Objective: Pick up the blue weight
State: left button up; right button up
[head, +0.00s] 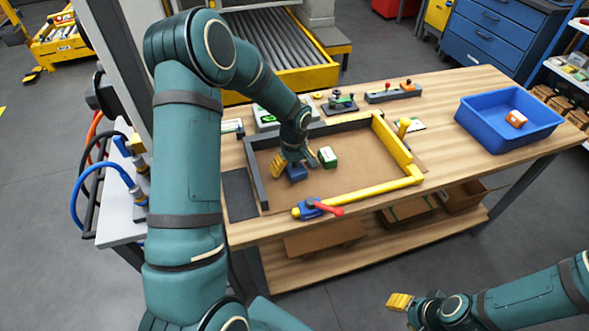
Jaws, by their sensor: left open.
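The blue weight (296,173) is a small dark blue block on the brown floor of the framed area on the workbench, near its left side. My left gripper (292,163) is open, with its yellow fingertip pad showing just left of the blue weight. The gripper reaches down from above right at the weight and hides part of it. I cannot tell whether the fingers touch it. My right gripper (400,301) is low at the bottom right, away from the bench. Its yellow tip shows, but its opening does not.
A green and white box (327,157) stands close to the right of the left gripper. A frame with a yellow front rail (366,191) and dark walls surrounds the area. A red-handled clamp (318,208) sits at its front. A blue bin (476,126) holding an orange box (516,119) stands right.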

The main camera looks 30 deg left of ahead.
pick_arm(q)
jog(key=c, duration=1.4)
jog(key=shift+w, duration=0.1)
jog(key=shift+r, duration=0.2)
